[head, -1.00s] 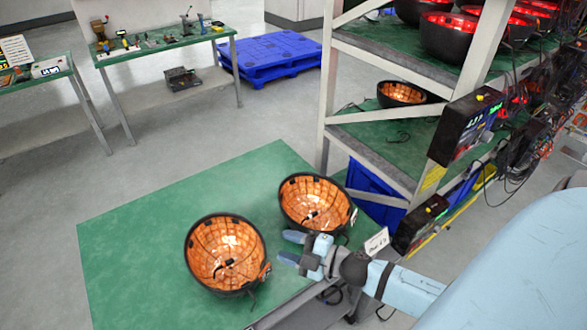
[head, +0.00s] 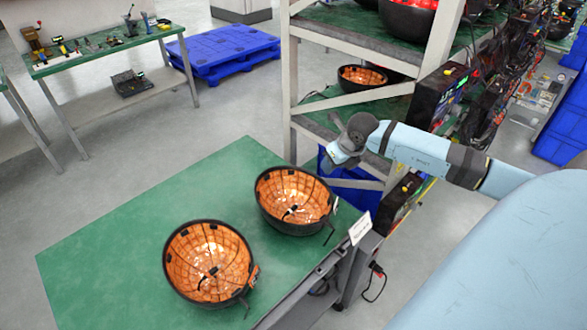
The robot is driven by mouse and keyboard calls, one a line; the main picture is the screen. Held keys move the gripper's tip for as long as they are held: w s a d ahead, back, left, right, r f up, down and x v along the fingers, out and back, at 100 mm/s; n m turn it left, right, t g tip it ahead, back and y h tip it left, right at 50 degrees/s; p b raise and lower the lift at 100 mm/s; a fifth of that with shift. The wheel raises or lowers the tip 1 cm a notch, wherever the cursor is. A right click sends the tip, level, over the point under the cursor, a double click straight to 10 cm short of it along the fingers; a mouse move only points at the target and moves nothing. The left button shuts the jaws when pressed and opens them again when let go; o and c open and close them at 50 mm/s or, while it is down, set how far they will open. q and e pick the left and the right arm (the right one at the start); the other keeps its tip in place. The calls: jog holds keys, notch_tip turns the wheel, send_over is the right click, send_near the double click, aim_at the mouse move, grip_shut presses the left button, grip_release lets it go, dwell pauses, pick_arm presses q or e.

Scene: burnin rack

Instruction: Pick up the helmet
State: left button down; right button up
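Two black helmets with glowing orange linings lie open side up on the green table. The nearer helmet (head: 209,262) is at the lower left and the other helmet (head: 294,198) is just behind it to the right. A third orange-lined helmet (head: 361,77) sits on the rack's middle shelf. My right gripper (head: 333,161) is raised between the table and the rack, apart from every helmet. Its fingers are foreshortened and partly hidden by the wrist, so its opening is unclear, and no helmet is in it. My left gripper is out of view.
The green table (head: 115,240) has clear room at left. The rack (head: 294,90) stands at right, with red-lit helmets (head: 410,16) on its upper shelf, control boxes and cables. A blue bin (head: 350,190) is under it. A blue pallet (head: 222,52) and workbench (head: 110,52) stand behind.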

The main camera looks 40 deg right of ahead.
aim_at(320, 180)
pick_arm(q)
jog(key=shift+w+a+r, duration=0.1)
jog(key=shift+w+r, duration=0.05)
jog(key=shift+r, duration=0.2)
pick_arm(e)
jog(key=x, duration=0.5)
jog(key=shift+w+f, duration=0.1)
jog(key=shift+f, duration=0.05)
pick_arm(q)
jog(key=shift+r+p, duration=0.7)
jog(key=shift+p, duration=0.2)
pick_arm(e)
jog(key=x, duration=0.4)
jog(key=shift+w+a+f, duration=0.15)
jog(key=shift+w+f, duration=0.1)
jog(key=shift+f, duration=0.05)
jog(key=shift+w+f, duration=0.1)
jog(key=shift+f, duration=0.25)
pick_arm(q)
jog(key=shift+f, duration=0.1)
pick_arm(e)
jog(key=shift+r, duration=0.1)
grip_shut()
